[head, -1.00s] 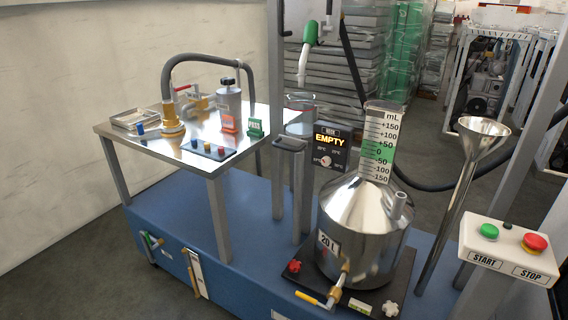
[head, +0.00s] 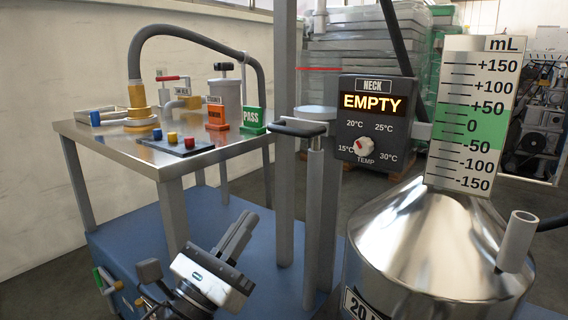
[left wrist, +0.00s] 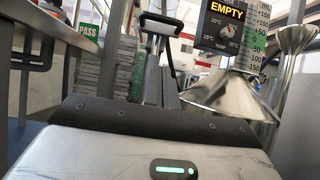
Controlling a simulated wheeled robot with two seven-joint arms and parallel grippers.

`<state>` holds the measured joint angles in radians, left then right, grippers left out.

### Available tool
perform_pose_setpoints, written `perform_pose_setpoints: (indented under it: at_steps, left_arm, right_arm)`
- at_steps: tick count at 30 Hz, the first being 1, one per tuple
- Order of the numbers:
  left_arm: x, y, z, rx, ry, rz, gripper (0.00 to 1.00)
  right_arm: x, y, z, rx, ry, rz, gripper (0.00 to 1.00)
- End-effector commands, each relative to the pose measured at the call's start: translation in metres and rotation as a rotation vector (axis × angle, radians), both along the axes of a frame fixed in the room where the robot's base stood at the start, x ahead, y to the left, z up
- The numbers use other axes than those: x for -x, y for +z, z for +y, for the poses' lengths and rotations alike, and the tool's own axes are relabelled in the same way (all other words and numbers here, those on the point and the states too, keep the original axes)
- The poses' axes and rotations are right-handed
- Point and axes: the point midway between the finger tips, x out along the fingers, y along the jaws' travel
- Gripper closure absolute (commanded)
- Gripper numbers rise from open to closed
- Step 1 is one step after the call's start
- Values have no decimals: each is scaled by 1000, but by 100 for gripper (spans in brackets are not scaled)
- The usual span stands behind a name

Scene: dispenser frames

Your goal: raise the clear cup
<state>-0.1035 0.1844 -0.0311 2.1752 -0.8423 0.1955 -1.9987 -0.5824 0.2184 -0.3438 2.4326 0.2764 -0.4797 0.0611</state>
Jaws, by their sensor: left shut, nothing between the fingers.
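The clear cup (head: 317,92) is see-through with a thin red line near its top. In the head view it stands on a light round base, behind a dark handle bar (head: 298,128) on a grey upright post. In the left wrist view a dark crossbar (left wrist: 161,22) shows ahead of my gripper. The cup is not clear there. My right gripper is out of view.
A steel table (head: 190,158) with a hose, signs and a button box stands at left. The NECK display (head: 374,118) reads EMPTY, right of the cup. A steel vessel (head: 430,245) with a mL scale (head: 478,115) stands at right.

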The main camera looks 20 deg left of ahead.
Motion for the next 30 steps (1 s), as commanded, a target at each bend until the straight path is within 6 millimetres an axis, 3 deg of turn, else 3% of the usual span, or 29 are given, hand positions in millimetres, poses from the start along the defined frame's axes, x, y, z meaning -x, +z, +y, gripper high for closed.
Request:
perform_pose_setpoints:
  at_steps: [11, 23, 30]
  left_arm:
    - [-13, 13, -4, 7, -3, 3, 100]
    - [-79, 60, -28, 7, -3, 3, 100]
    - [-86, 89, -31, 6, -2, 4, 100]
  right_arm:
    - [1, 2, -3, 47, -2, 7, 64]
    - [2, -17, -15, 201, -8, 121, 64]
    - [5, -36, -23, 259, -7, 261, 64]
